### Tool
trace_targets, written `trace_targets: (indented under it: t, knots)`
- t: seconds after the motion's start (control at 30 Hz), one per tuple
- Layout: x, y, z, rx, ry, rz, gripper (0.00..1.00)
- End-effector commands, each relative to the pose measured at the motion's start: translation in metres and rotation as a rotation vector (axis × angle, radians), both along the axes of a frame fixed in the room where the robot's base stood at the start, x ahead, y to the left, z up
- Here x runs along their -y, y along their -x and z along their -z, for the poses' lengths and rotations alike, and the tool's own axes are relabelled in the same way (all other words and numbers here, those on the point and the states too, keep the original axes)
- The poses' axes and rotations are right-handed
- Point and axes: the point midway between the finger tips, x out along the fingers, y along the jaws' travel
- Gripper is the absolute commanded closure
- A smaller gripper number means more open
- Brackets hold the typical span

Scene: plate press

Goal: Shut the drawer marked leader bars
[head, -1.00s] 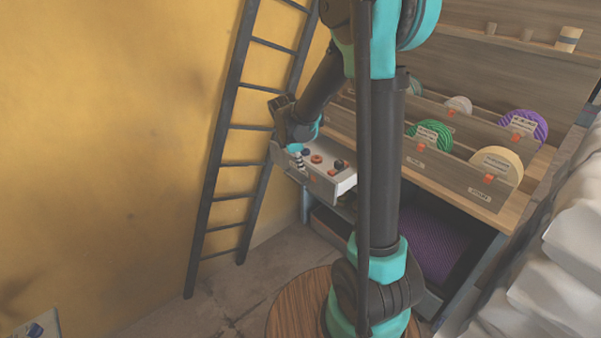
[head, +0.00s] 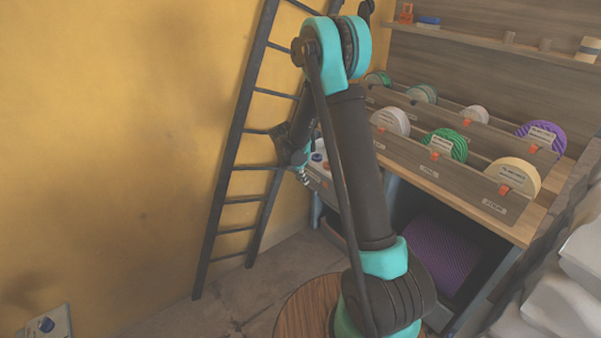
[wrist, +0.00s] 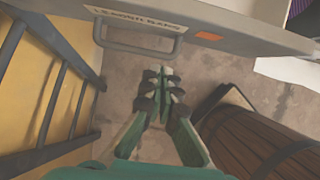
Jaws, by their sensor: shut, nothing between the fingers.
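The drawer marked leader bars (head: 318,181) shows in the head view behind my arm, left of the bench. It stands at least partly out, with small coloured items in it; my arm hides much of it. In the wrist view its grey front (wrist: 205,38) crosses the top, with the label (wrist: 135,17) and a bar handle (wrist: 140,47). My gripper (wrist: 160,78) is shut and empty, its fingertips just below the handle in the picture. In the head view my gripper (head: 304,180) is at the drawer's front; I cannot tell whether it touches.
A dark ladder (head: 236,150) leans on the yellow wall close to the left of my gripper. The bench (head: 455,198) carries racks of coloured reels. A round wooden-sided thing (wrist: 255,140) stands at right in the wrist view. White sacks (head: 570,265) are at far right.

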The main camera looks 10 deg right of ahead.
Motion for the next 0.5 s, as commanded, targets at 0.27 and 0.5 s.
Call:
trace_targets:
  t: [0.27, 0.5]
  knots:
    - [0.028, -0.018, 0.013, 0.001, 0.0, 0.002, 1.0]
    - [0.038, -0.024, 0.013, 0.001, -0.001, 0.0, 1.0]
